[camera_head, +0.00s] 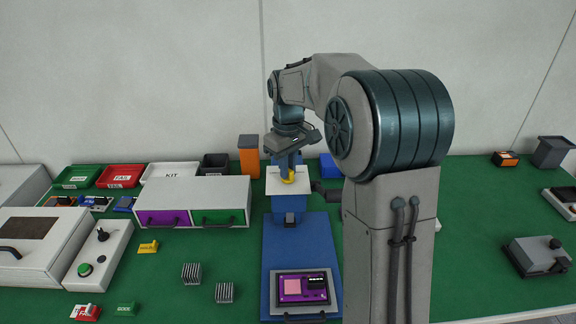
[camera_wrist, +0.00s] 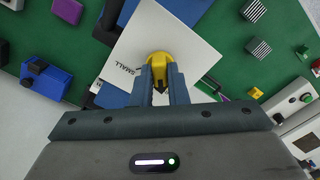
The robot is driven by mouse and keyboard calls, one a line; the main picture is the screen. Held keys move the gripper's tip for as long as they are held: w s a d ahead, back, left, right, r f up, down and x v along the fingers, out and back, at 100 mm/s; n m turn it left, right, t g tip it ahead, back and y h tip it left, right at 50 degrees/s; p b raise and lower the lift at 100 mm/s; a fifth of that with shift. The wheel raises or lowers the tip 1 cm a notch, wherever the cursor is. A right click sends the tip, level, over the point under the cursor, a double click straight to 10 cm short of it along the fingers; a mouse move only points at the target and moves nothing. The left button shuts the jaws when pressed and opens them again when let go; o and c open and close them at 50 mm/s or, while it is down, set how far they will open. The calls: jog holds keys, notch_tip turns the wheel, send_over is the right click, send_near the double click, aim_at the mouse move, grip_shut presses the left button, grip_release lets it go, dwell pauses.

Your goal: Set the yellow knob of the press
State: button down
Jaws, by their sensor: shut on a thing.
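The blue press (camera_head: 290,206) stands in the middle of the green table, with a white plate on top. The yellow knob (camera_head: 289,178) sits on this white plate, partly hidden by my gripper. In the wrist view the yellow knob (camera_wrist: 159,60) shows between my fingertips, against the white plate (camera_wrist: 190,50), where the word "SMALL" is readable. My gripper (camera_wrist: 161,78) points at the plate and is shut on the knob. It also shows in the head view (camera_head: 289,170). Which mark the knob points to cannot be told.
A purple board (camera_head: 303,288) lies on the press's blue base. A cabinet with purple and green drawers (camera_head: 193,196) stands to the left, and an orange block (camera_head: 249,160) behind.

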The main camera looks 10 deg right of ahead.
jog(key=shift+r, duration=0.1)
jog(key=c, duration=1.4)
grip_release()
jog(key=shift+c, duration=0.2)
notch_tip(320, 180, up, 14)
jog(key=shift+a+f, duration=0.1)
jog(key=shift+f, duration=0.1)
